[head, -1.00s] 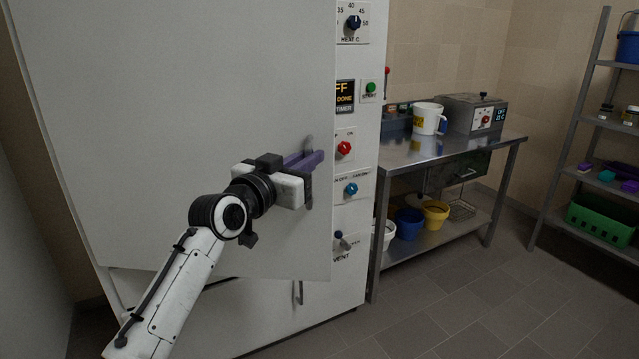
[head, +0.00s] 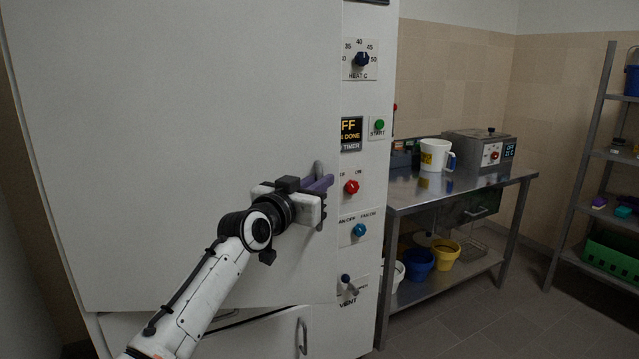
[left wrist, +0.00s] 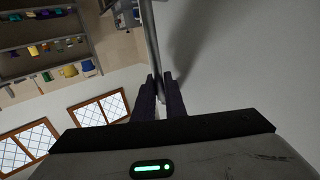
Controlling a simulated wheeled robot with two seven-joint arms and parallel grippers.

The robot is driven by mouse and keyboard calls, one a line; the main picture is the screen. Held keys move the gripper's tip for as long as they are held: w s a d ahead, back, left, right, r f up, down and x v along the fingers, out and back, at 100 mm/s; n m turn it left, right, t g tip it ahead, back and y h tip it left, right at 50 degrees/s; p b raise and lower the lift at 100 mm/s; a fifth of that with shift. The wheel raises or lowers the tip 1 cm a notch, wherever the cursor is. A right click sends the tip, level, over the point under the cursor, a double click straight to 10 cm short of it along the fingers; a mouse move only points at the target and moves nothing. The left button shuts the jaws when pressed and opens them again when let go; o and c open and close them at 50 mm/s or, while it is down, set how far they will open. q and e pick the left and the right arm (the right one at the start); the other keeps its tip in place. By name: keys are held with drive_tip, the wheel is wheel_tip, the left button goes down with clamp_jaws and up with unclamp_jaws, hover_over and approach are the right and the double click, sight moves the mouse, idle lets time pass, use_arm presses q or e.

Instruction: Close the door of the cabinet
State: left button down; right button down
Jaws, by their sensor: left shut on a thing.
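The cabinet (head: 365,275) is tall and white, with controls on a panel down its right side. Its large white upper door (head: 180,130) fills the left of the head view, and I cannot tell whether it sits fully flush. My left gripper (head: 322,184) is shut on the grey bar handle (head: 319,167) near the door's right edge. In the left wrist view the handle (left wrist: 152,40) runs up from between the dark fingers (left wrist: 160,92), beside the pale door face (left wrist: 240,60). My right gripper is not in view.
A lower door with its own handle (head: 303,337) is below. Shelving (head: 585,170) is at far right. Floor between them (head: 500,310) is clear.

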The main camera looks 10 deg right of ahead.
use_arm(q)
drive_tip(key=c, duration=1.8)
unclamp_jaws()
drive_tip(key=shift+d, duration=0.15)
drive_tip(key=shift+s+a, duration=0.15)
drive_tip(key=shift+a, duration=0.15)
drive_tip(key=shift+p+v, duration=0.3)
drive_tip(key=shift+v, duration=4.6)
drive_tip(key=shift+f, duration=0.1)
